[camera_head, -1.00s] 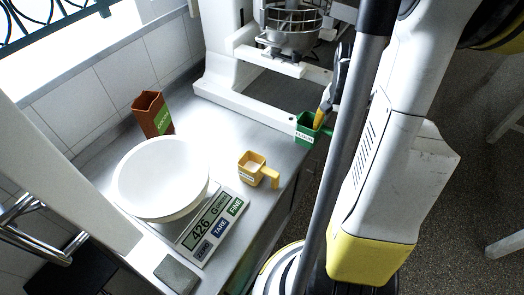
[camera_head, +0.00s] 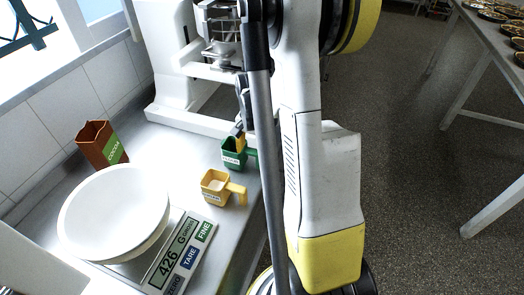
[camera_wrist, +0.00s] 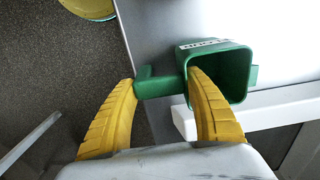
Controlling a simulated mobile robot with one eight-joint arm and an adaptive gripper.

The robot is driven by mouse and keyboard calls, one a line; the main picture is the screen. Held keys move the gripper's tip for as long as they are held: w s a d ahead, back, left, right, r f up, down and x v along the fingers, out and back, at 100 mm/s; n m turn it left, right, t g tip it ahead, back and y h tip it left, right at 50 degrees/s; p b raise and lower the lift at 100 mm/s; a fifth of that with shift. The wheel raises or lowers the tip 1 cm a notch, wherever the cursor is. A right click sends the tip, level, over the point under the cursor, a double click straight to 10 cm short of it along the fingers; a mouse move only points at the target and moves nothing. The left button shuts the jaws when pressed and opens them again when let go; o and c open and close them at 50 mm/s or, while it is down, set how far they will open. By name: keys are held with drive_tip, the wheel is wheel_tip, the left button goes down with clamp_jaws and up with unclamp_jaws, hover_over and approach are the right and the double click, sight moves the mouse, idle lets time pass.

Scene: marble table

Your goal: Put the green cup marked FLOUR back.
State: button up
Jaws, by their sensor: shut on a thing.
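The green cup (camera_head: 233,158) has a white label too small to read surely. In the head view it is at the bench's right edge, in front of the mixer. In the wrist view the green cup (camera_wrist: 238,78) turns its open mouth toward the camera. My gripper (camera_wrist: 163,78) is shut on it, with the yellow fingers on either side of the handle and the right finger at the mouth. My gripper (camera_head: 239,132) is partly hidden behind my arm in the head view. I cannot tell whether the cup's base touches the bench.
A yellow cup (camera_head: 215,187) stands near the green cup. A white bowl (camera_head: 112,212) sits on a scale (camera_head: 181,255) reading 426. A brown COCOA container (camera_head: 97,146) is behind it. The white mixer base (camera_head: 185,118) stands at the back. Another table (camera_head: 492,60) is far right.

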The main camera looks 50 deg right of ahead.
drive_tip(key=shift+f, duration=0.5)
drive_tip(key=o, duration=1.2)
